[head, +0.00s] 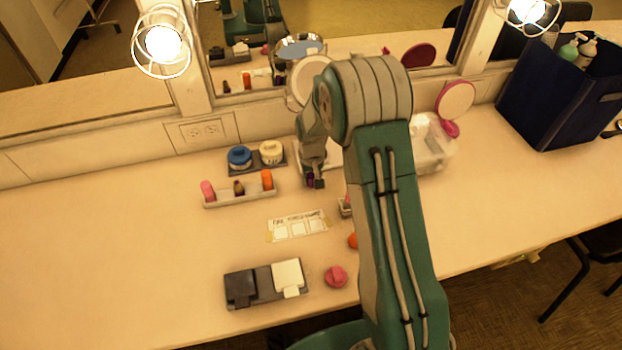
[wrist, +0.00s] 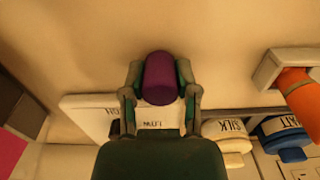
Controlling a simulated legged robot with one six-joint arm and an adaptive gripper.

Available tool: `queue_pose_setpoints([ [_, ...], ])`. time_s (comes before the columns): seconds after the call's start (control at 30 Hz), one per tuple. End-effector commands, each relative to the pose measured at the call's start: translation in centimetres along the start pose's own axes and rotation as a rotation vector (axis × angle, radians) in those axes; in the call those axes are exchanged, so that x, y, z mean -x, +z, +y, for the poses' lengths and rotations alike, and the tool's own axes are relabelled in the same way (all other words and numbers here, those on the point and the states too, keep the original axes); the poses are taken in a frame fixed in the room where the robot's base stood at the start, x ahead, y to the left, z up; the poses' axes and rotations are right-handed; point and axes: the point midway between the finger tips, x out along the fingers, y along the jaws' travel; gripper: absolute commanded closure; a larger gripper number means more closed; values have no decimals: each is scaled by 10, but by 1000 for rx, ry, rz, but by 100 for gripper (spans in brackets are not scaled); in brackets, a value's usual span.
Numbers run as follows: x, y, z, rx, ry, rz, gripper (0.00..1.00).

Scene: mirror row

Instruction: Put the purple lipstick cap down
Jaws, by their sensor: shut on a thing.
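My gripper (head: 316,182) is over the counter near the mirror in the head view. In the wrist view its two fingers (wrist: 160,88) are shut on the purple lipstick cap (wrist: 160,78), one on each side. In the head view only a small dark purple bit of the cap (head: 310,180) shows beside the fingers. I cannot tell how high the cap is above the counter.
A rack (head: 240,198) holds pink, dark and orange pieces. Blue-lidded (head: 239,157) and cream-lidded (head: 271,152) jars stand behind it. A taped card (head: 298,227), a tray with dark and white boxes (head: 251,302) and a pink knob (head: 336,277) lie nearer. The counter's left is clear.

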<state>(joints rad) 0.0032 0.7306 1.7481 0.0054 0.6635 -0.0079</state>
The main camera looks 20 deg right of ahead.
Motion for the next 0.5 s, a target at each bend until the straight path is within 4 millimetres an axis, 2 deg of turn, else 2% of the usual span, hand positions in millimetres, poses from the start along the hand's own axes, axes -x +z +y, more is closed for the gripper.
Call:
queue_pose_setpoints([
  [0.33,-5,0,-1,-1,1,2,79],
  [0.37,-5,0,-1,-1,1,3,47],
  [0.4,-4,0,-1,0,1,2,29],
  [0.43,-4,0,-1,-1,1,2,26],
  [0.5,-4,0,-1,0,1,2,26],
])
